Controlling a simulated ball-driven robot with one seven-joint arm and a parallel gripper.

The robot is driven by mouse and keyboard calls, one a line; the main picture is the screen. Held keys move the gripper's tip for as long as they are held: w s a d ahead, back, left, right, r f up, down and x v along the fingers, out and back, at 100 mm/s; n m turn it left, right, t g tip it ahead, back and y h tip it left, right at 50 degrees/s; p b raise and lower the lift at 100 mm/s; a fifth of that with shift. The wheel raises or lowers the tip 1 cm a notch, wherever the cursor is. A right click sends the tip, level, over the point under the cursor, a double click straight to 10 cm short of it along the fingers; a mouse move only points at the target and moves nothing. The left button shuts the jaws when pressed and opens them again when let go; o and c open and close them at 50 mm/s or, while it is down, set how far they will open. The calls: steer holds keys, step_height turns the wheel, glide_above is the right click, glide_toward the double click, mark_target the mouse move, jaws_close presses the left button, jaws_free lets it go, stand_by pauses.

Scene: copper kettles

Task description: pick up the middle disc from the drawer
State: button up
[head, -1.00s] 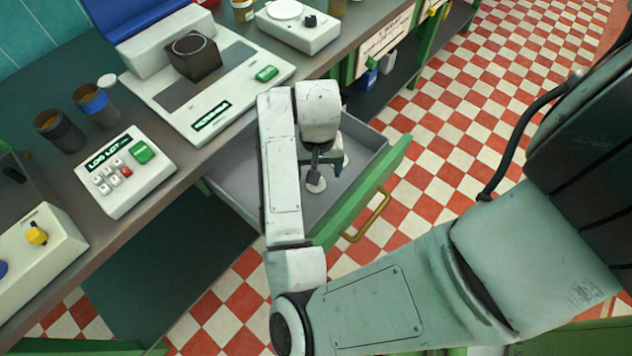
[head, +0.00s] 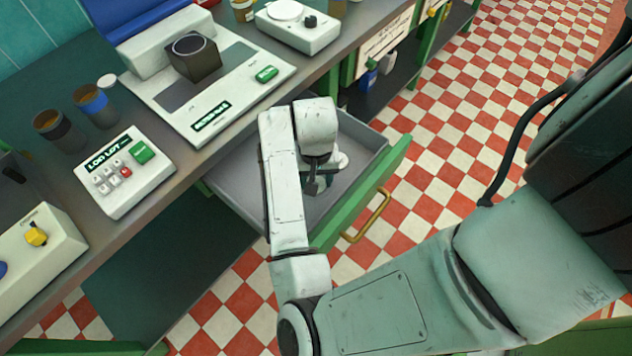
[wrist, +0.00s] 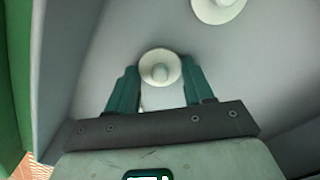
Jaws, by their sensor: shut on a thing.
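The open grey drawer (head: 238,178) has a green front and a brass handle. A second pale disc (wrist: 218,8) lies apart at the upper right, cut by the frame edge. In the head view, a pale disc (head: 342,160) shows beside my gripper (head: 318,188). My wrist hides the held disc there.
The green drawer front (head: 362,195) and the drawer's side walls stand close around my gripper. The counter above holds a white scale-like device (head: 205,95), a keypad box (head: 125,175) and dark cups (head: 58,130). The checkered floor at right is open.

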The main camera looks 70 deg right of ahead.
steer(key=shift+c, duration=1.4)
